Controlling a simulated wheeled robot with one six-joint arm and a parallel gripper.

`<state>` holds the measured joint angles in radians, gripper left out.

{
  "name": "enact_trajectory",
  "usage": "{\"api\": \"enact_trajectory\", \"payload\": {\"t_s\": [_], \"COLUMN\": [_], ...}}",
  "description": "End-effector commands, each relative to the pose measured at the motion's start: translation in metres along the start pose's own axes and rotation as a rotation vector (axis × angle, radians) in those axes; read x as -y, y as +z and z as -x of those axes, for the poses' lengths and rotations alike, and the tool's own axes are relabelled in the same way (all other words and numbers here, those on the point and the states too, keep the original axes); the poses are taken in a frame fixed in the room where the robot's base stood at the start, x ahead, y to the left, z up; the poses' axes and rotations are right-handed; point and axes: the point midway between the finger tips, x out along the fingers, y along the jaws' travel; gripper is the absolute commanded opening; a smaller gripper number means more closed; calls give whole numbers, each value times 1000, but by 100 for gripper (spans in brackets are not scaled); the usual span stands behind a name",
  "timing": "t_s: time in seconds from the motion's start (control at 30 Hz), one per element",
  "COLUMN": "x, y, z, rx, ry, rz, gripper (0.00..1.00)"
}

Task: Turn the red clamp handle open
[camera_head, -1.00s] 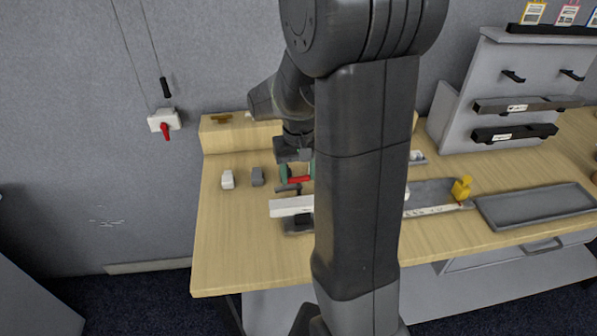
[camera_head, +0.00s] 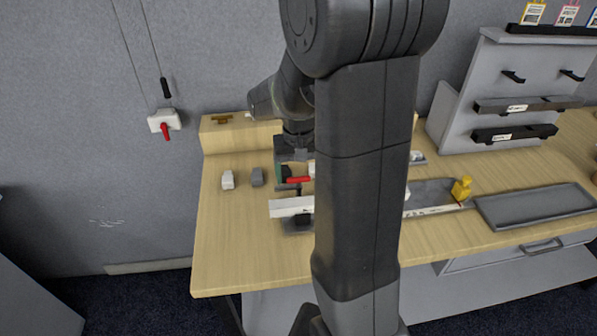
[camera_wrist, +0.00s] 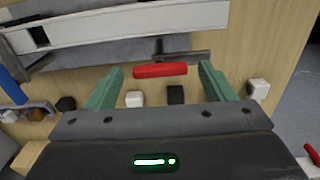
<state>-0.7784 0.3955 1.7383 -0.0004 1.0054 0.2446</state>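The red clamp handle (camera_head: 298,180) is a short red bar near the white strip on the table. In the wrist view the red handle (camera_wrist: 160,70) lies crosswise between the green fingertips, with a gap at each end. A dark clamp bar (camera_wrist: 183,56) sits just beyond it. My gripper (camera_wrist: 162,80) is open and empty, its fingers on either side of the handle. In the head view my gripper (camera_head: 293,168) is just above and behind the handle, and my arm hides part of it. Whether a finger touches the handle cannot be told.
A white strip (camera_head: 290,207) lies in front of the clamp. A white block (camera_head: 228,180) and a grey block (camera_head: 257,177) stand to the left. A yellow object (camera_head: 461,189) and a grey tray (camera_head: 535,206) are at right. A wall box (camera_head: 164,121) has a red lever.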

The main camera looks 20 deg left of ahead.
Motion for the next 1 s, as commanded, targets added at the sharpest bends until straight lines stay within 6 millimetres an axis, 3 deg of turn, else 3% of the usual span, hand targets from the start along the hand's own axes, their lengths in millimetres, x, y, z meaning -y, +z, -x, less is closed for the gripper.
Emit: {"api": "enact_trajectory", "payload": {"t_s": [0.2,0.33,0.8,1.0], "x": [0,0,0,0], "y": [0,0,0,0], "z": [1,12,111,134], "rx": [1,-2,-3,-1], "ry": [0,-1,-1,0], "rz": [1,1,0,0], "gripper": [76,76,76,76]}}
